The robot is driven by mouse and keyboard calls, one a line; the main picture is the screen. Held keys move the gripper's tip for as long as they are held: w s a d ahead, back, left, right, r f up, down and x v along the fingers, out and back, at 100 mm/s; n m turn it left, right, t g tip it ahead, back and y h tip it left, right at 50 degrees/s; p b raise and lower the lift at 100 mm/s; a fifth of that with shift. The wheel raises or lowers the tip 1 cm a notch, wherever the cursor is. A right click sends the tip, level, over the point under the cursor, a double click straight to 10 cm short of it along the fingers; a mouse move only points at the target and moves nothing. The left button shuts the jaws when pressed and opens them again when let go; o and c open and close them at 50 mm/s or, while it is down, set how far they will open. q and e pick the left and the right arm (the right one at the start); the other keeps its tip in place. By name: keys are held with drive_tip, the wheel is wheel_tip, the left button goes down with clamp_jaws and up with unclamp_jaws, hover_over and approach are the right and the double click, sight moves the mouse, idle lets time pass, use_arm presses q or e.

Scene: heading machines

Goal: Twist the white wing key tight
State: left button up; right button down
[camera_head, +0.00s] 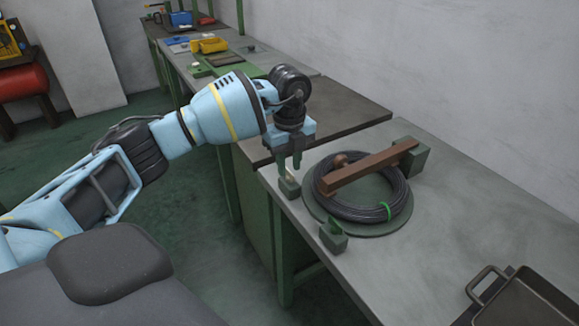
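The white wing key (290,176) is a small pale piece on top of a small grey-green block at the near left corner of the bench. My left gripper (289,163) points down right above it. The key is small and partly hidden by the fingers. My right gripper is not in view.
A black cable coil (389,208) lies on a round green plate, with a brown bar (365,172) across it. A dark metal tray (520,300) sits at lower right. Bench between is clear.

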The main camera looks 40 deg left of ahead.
use_arm(q)
drive_tip(key=shift+f, duration=0.75)
clamp_jaws()
